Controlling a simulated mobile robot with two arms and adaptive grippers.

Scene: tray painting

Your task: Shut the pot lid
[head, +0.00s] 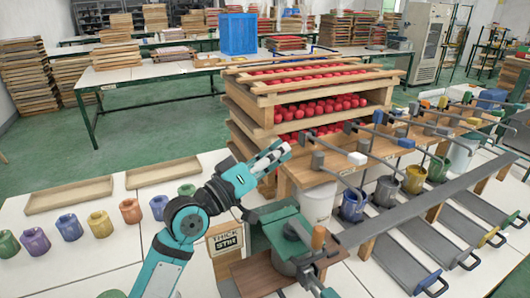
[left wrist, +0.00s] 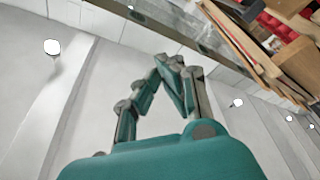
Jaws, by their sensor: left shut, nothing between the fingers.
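A grey pot (head: 286,266) stands on a brown board at the front centre. A green panel (head: 278,222) that looks like its lid sits raised and tilted above it; grey parts partly cover both. My left gripper (head: 287,149) is shut and empty, held up behind and above the pot, beside the wooden rack. The left wrist view shows its fingers (left wrist: 169,62) meeting at the tips, with no pot or lid there. Grey and teal parts at the pot's right look like my right gripper (head: 303,245); its fingertips are unclear.
A "THICK STIR" sign (head: 228,241) stands just left of the pot. A wooden rack of red pieces (head: 309,90) rises behind. Coloured cups, including a purple one (head: 35,241), stand on the left table.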

